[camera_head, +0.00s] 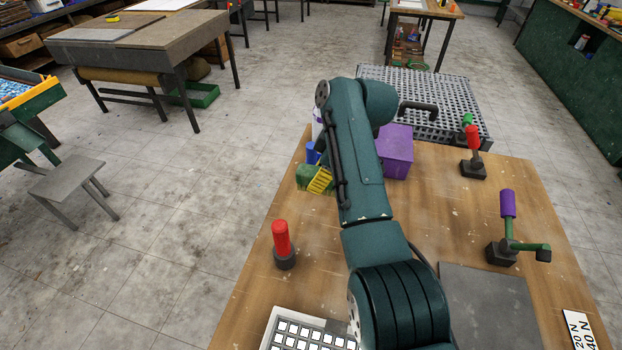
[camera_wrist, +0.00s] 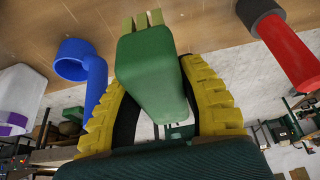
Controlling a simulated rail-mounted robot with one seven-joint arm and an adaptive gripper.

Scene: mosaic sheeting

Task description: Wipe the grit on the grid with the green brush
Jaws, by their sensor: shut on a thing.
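My gripper (camera_wrist: 160,105) has yellow ribbed fingers and is shut on the green brush (camera_wrist: 152,65), one finger on each side of its green block. The brush's tan bristles (camera_wrist: 143,19) point toward the wooden table; I cannot tell whether they touch it. In the head view my gripper (camera_head: 319,180) is small, at the table's left far side, with the green of the brush (camera_head: 303,174) beside the yellow fingers. The grid (camera_head: 311,321), a pale frame with white square tiles, lies at the near left table edge, partly cut off and partly behind my arm. No grit can be made out.
A red-handled tool (camera_head: 281,238) stands between my gripper and the grid. A blue bent piece (camera_wrist: 84,62) and a purple box (camera_head: 396,150) are near the gripper. Purple-handled (camera_head: 507,204) and red-handled (camera_head: 473,138) tools and a grey plate (camera_head: 488,305) occupy the right side.

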